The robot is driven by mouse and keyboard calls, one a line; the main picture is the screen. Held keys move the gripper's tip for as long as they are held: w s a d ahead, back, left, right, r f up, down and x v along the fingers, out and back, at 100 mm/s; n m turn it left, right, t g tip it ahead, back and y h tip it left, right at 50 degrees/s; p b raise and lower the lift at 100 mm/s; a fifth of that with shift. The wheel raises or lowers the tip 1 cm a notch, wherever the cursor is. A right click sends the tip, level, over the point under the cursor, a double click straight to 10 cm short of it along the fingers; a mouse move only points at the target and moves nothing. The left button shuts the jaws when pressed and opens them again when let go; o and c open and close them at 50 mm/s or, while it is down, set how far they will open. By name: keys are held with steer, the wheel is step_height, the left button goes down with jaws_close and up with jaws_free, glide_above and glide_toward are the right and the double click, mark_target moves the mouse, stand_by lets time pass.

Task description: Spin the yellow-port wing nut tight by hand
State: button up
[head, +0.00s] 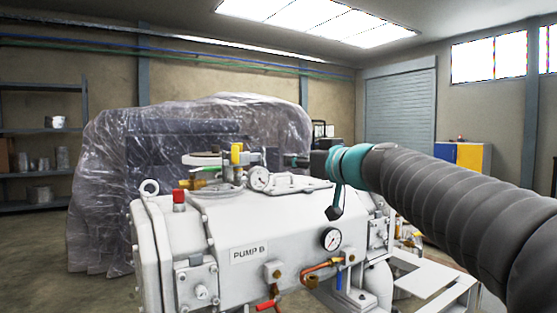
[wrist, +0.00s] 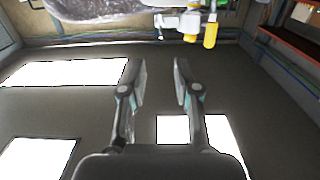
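A yellow upright cap or port (head: 237,153) stands on top of the white pump marked PUMP B (head: 290,225). The wrist view, which looks upside down, shows two yellow pieces at its top edge: a squat one (wrist: 190,22) and a longer one (wrist: 210,35). I cannot make out a wing nut's wings in either view. My gripper (wrist: 160,72) is open, with nothing between its two fingers. In the head view my arm comes in from the right, and its end is just right of the yellow port, at about its height. The fingertips are hard to make out there.
A red cap (head: 179,198) is at the left. A plastic-wrapped machine (head: 120,190) stands behind. A yellow and blue cabinet (head: 468,156) is far right.

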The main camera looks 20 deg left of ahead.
mark_target(265, 153)
steer(key=shift+r+p+x, duration=0.15)
steer(key=shift+p+x, duration=0.75)
steer(key=shift+x, duration=1.5)
steer(key=shift+r+p+x, duration=0.15)
steer(key=shift+p+x, duration=0.75)
steer(key=shift+x, duration=1.5)
steer(key=shift+r+p+x, duration=0.15)
steer(key=shift+p+x, duration=0.75)
steer(key=shift+x, duration=1.5)
steer(key=shift+c, duration=0.2)
jaws_close()
